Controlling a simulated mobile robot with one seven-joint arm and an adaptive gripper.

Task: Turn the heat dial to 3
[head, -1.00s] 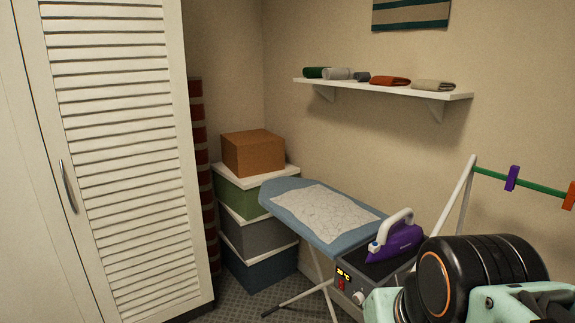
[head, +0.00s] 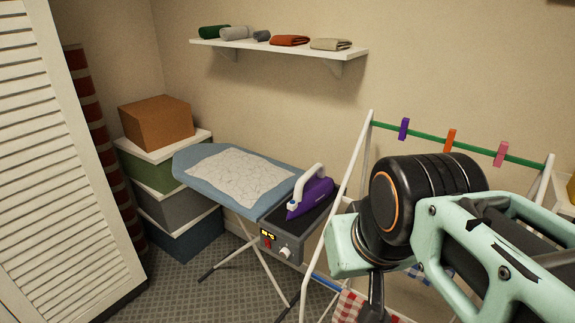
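The heat dial (head: 285,252) is a small pale round knob on the front of the grey iron station (head: 279,237) at the end of the ironing board. Its markings are too small to read. To its left are a lit yellow display and a red switch (head: 267,243). A purple iron (head: 313,194) with a white handle rests on top of the station. My gripper (head: 375,303) shows only as a dark part at the bottom of the head view, right of the dial and apart from it. Its fingers cannot be made out.
The ironing board (head: 192,172) carries a pale patterned cloth. A drying rack (head: 341,205) with pegs stands right of the station, partly behind my arm. Stacked boxes (head: 168,205) and a louvred door (head: 50,180) are at left. A wall shelf (head: 290,47) holds rolled and folded cloths.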

